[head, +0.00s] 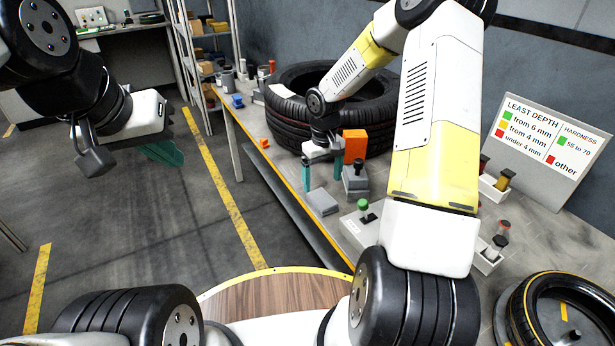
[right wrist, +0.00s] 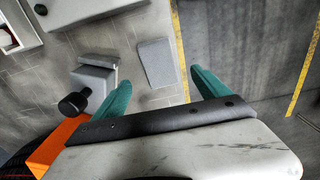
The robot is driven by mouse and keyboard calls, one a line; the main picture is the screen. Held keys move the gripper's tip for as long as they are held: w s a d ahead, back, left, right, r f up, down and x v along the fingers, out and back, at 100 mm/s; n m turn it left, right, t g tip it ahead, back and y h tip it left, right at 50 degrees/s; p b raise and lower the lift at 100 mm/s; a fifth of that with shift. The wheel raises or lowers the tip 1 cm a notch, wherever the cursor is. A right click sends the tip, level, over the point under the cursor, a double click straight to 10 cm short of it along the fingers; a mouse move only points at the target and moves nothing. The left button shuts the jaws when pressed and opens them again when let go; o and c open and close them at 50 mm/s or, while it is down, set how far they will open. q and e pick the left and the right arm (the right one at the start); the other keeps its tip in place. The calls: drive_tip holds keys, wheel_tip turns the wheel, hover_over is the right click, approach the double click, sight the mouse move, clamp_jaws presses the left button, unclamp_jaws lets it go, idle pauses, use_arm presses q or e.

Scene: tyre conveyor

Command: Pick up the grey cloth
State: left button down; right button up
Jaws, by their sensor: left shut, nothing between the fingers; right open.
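The grey cloth (head: 322,202) lies flat and folded on the table near its front edge. It also shows in the right wrist view (right wrist: 157,63), between and beyond the fingertips. My right gripper (head: 322,175) is open above the table, its teal fingers pointing down, just behind and above the cloth and apart from it. Its fingers also show in the right wrist view (right wrist: 160,90). My left gripper (head: 165,152) is shut and empty, held over the floor at the left, far from the table.
A grey block with a black knob (head: 355,180) and an orange box (head: 354,145) stand close to the right gripper. A box with a green button (head: 363,205) is right of the cloth. Large tyres (head: 285,112) lie behind. A sign (head: 545,140) stands at the right.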

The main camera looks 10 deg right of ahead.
sight(322, 198)
wheel_tip(322, 198, down, 8)
drive_tip(key=shift+w+d+r, duration=0.1)
drive_tip(key=shift+d, duration=0.05)
drive_tip(key=c, duration=1.5)
drive_tip(key=shift+o, duration=0.2)
drive_tip(key=shift+r, duration=0.1)
drive_tip(key=shift+r, duration=0.45)
drive_tip(key=r, duration=0.1)
drive_tip(key=s+r, duration=0.1)
drive_tip(key=shift+a+r, duration=0.2)
drive_tip(key=shift+r, duration=0.1)
drive_tip(key=s+a, duration=0.2)
drive_tip(key=s, duration=0.5)
drive_tip(key=s+a+r, duration=0.1)
drive_tip(key=s+a, duration=0.1)
drive_tip(key=s, duration=0.5)
drive_tip(key=shift+a+r, duration=0.15)
drive_tip(key=shift+a, duration=0.25)
drive_tip(key=shift+s, duration=0.1)
